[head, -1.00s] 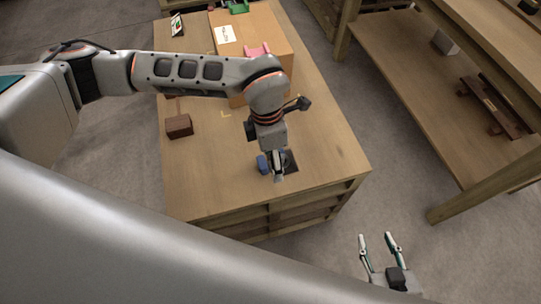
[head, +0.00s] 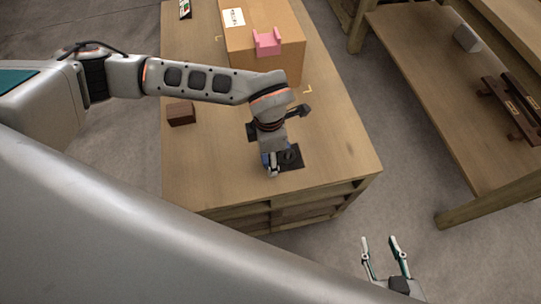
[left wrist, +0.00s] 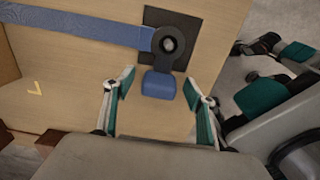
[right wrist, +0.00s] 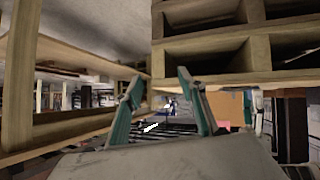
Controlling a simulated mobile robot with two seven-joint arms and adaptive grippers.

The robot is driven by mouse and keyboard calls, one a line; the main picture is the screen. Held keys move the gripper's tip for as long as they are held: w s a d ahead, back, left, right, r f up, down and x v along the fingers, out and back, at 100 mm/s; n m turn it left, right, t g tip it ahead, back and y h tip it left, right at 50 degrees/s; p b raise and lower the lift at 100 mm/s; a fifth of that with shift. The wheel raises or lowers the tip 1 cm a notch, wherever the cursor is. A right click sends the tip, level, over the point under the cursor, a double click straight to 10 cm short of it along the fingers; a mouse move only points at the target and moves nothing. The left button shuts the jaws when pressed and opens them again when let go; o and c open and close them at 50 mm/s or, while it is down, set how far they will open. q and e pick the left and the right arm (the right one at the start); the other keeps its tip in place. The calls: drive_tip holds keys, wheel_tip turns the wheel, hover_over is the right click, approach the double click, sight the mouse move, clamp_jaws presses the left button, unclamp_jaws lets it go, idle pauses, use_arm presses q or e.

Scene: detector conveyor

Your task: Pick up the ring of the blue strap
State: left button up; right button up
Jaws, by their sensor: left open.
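The blue strap (left wrist: 75,36) runs from the left edge of the left wrist view to a dark grey ring (left wrist: 158,40). The ring lies over a black square plate (left wrist: 187,25) on the wooden table, with a short blue tab (left wrist: 158,86) below it. My left gripper (left wrist: 157,88) is open, its fingers on either side of the tab, short of the ring in that view. Nothing is held; I cannot tell its height. In the head view, my left gripper (head: 271,171) partly covers the ring and strap. My right gripper (head: 382,243) is open and empty, off the table's front right.
A cardboard box (head: 285,63) with a pink piece (head: 267,42) stands farther back on the table. A dark brown block (head: 181,113) sits at the left. A wooden shelf (head: 440,100) stands to the right across a floor gap. The table's front right is clear.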

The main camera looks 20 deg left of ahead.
use_arm(q)
drive_tip(key=shift+r, duration=0.15)
drive_tip(key=c, duration=1.3)
